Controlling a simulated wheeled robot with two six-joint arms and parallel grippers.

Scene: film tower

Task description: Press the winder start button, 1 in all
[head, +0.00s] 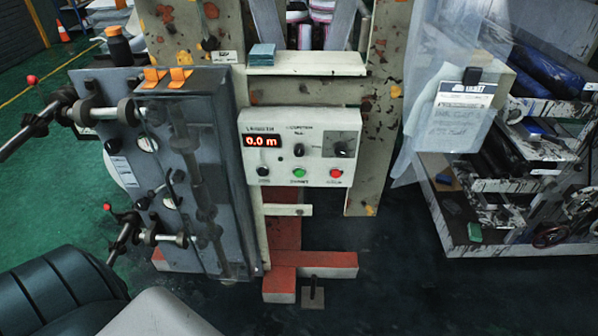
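A cream control box (258,176) is fixed to the front of the machine in the middle of the head view. Its red display (262,141) reads 0.0 m. The small labels are too blurred to read surely, so I cannot tell by text which is the start button. Nothing covers the buttons. Neither of my grippers shows in the head view.
A grey cabinet (222,130) with metal rods and red-tipped handles stands left of the box. A shelf (310,66) with a blue-green pad (262,54) is above it. A red-and-white floor beam (325,262) lies below. A loaded rack (505,184) stands right. The space before the box is clear.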

